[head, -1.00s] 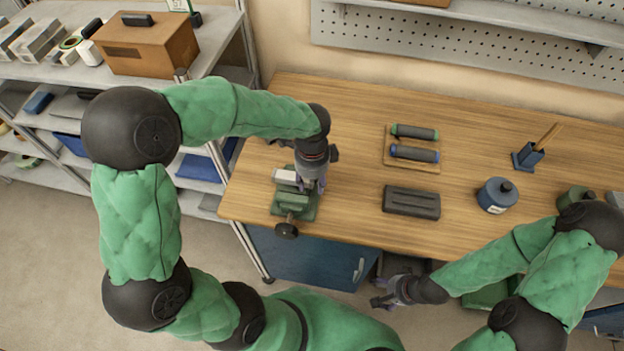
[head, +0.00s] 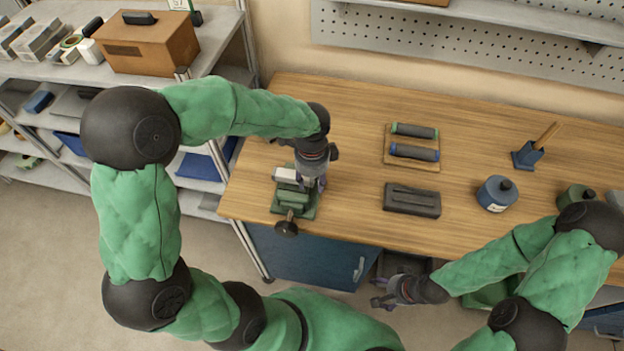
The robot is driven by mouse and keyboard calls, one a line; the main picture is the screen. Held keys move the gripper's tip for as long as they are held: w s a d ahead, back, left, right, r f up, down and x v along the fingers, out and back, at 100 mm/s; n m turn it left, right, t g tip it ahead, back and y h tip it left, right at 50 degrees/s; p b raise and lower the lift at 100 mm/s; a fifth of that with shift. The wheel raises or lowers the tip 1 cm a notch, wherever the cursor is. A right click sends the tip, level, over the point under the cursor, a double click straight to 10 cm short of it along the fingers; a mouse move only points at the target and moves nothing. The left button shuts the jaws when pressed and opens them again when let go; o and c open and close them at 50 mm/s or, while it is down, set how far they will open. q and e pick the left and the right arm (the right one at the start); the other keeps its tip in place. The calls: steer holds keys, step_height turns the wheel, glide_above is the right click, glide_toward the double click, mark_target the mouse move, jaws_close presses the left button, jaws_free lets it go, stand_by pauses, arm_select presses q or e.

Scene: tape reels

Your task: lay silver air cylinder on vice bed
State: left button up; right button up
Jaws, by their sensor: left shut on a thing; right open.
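The green vice (head: 293,199) stands near the left front edge of the wooden bench, its dark handle knob at the front edge. The silver air cylinder (head: 284,175) shows as a pale, short block at the vice's back, partly hidden by my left gripper. My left gripper (head: 316,185) points down over the vice and is shut on the cylinder; its fingertips are mostly hidden. Whether the cylinder touches the vice bed I cannot tell. My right gripper (head: 379,294) is open and empty, in front of the bench's front edge.
A wooden tray (head: 390,161) holds two dark rollers, one green-ended and one blue-ended. A dark grey block (head: 411,201), a blue bottle (head: 496,195) and a blue holder (head: 527,156) stand to the right. A shelf (head: 215,90) is at left.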

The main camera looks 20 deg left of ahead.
arm_select(q)
steer(key=shift+s+d+f+b, duration=0.15)
steer(key=shift+s+f, duration=0.2)
steer(key=shift+f, duration=0.25)
steer(key=shift+s+d+f+b, duration=0.15)
steer(key=shift+s+f, duration=0.2)
steer(key=shift+f, duration=0.25)
steer(key=shift+a, duration=0.1)
steer(key=o, duration=1.4)
steer(key=shift+w, duration=0.1)
steer(key=shift+o, duration=0.3)
steer(key=shift+w+a+f+g, duration=0.2)
steer(key=shift+w+f+g, duration=0.1)
steer(key=shift+w, duration=0.4)
steer(key=shift+s+r, duration=0.25)
steer(key=shift+s, duration=0.05)
steer(key=shift+w, duration=0.1)
